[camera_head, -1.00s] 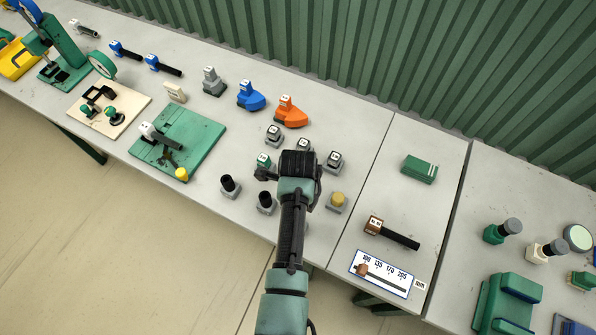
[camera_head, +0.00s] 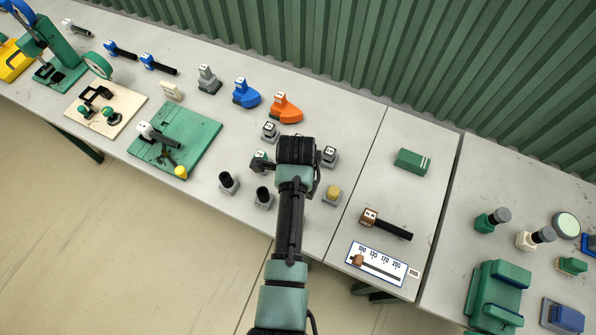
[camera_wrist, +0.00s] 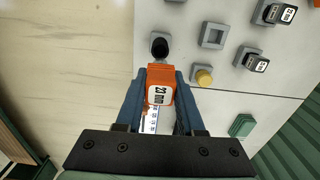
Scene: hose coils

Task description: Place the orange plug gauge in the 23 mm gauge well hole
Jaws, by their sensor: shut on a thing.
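My gripper (camera_wrist: 160,98) is shut on the orange plug gauge (camera_wrist: 161,76), whose white label appears to read 23 mm. The gauge sits between the two blue-grey fingers. In the head view my gripper (camera_head: 296,152) is over the group of grey blocks, and the gauge is hidden there. In the wrist view an empty square grey well (camera_wrist: 203,38) lies beyond the gauge, up and to the right, apart from it. Its size marking cannot be read.
A black-topped block (camera_wrist: 160,48) lies just past the gauge tip. A yellow-topped block (camera_wrist: 203,77) and a labelled block (camera_wrist: 256,63) stand to the right. In the head view, an orange tool (camera_head: 286,108) and a green block (camera_head: 411,160) stand around the group.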

